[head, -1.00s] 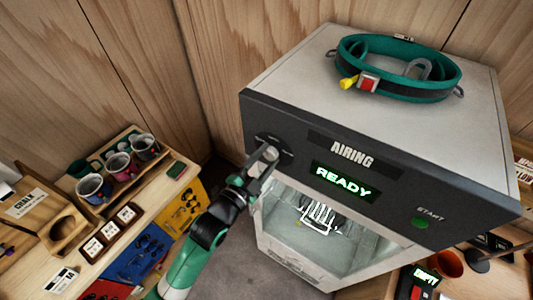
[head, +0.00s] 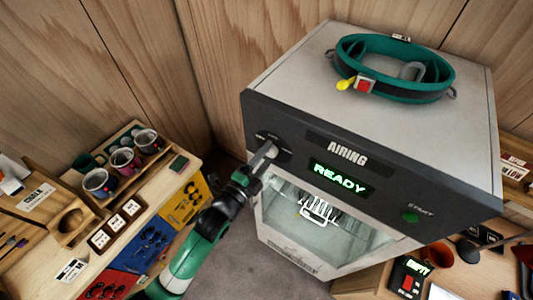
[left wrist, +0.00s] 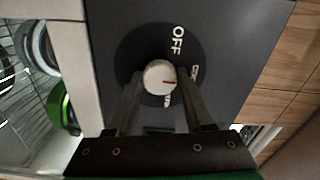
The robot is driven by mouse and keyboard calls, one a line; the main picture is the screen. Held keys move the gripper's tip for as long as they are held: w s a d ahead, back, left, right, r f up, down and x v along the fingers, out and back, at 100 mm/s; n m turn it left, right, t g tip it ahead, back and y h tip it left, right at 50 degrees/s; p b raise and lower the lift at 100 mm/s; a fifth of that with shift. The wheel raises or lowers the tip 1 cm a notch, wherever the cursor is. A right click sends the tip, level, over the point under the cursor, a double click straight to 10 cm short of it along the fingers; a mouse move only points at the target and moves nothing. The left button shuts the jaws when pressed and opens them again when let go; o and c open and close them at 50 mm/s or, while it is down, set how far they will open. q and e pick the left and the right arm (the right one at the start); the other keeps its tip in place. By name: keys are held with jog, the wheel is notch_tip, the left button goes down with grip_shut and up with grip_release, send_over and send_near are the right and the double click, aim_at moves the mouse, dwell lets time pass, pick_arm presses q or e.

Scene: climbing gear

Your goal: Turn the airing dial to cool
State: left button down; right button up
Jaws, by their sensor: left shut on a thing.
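The airing dial (left wrist: 159,77) is a pale round knob with a red mark, on a dark round plate in the left wrist view. The mark points right, toward a label partly hidden by a finger. The word OFF is readable above the knob; another label below it is mostly covered. My left gripper (left wrist: 160,80) is shut on the dial, with one finger on each side. In the head view my left gripper (head: 266,156) is at the left end of the airing machine's dark front panel (head: 430,187) and mostly hides the dial. My right gripper is not in view.
The panel's green READY display (head: 340,178) is lit, with a green START button (head: 411,215) at right. A glass-fronted chamber (head: 300,215) lies below. A teal harness belt (head: 395,68) rests on top. A wooden shelf with mugs (head: 123,160) stands at left.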

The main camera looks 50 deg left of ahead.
pick_arm(q)
jog(key=shift+c, duration=1.4)
grip_release()
jog(key=shift+s, duration=0.1)
jog(key=b+v, duration=0.2)
jog(key=v, duration=0.9)
jog(key=shift+s, duration=0.25)
jog(key=shift+d, duration=0.2)
